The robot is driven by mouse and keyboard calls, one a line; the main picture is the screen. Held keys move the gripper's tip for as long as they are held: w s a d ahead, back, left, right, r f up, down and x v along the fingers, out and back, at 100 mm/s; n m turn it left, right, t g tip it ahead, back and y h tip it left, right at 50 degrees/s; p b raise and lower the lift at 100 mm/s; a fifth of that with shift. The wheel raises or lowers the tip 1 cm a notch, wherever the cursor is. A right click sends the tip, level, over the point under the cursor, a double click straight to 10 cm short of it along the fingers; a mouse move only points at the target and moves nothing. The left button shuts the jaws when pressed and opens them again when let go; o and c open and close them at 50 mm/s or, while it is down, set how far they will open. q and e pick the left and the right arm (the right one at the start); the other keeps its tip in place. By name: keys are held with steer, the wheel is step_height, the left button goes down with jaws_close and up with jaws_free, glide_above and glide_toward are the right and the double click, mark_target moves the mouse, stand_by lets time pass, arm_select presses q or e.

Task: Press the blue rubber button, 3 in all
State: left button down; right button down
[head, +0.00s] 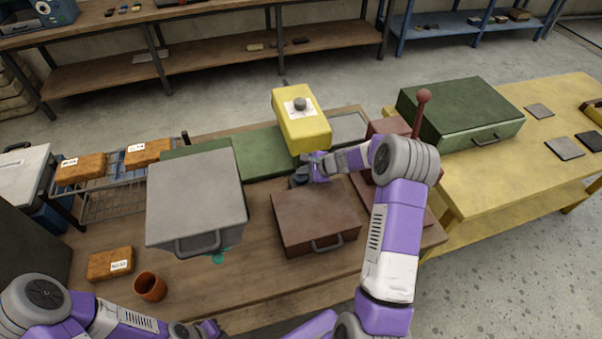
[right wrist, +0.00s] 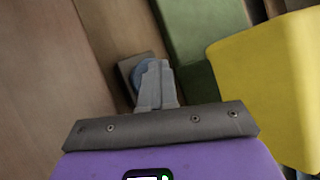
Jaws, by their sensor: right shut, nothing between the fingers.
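The blue rubber button (right wrist: 140,71) shows in the right wrist view as a round blue cap on a dark square base, partly hidden behind my fingers. My right gripper (right wrist: 157,64) is shut and empty, with its fingertips over or right beside the button. I cannot tell whether they touch it. In the head view my right gripper (head: 303,176) is between the yellow box (head: 303,133) and the brown case (head: 315,215), and the button is mostly hidden there. My left gripper (head: 209,328) is low at the bottom edge, and its fingers are not clear.
A grey case (head: 195,200) stands left of the brown case. A rust-coloured cup (head: 150,287) and an orange box (head: 110,264) are at the table's front left. A green case (head: 461,115) stands on the yellow table (head: 480,190) at right. A red-knobbed lever (head: 421,108) rises behind my right arm.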

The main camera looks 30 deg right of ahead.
mark_target(303, 177)
steer(key=shift+r+p, duration=1)
steer(key=shift+r, duration=0.3)
steer(key=shift+r+p, duration=1.85)
steer(key=shift+r, duration=0.7)
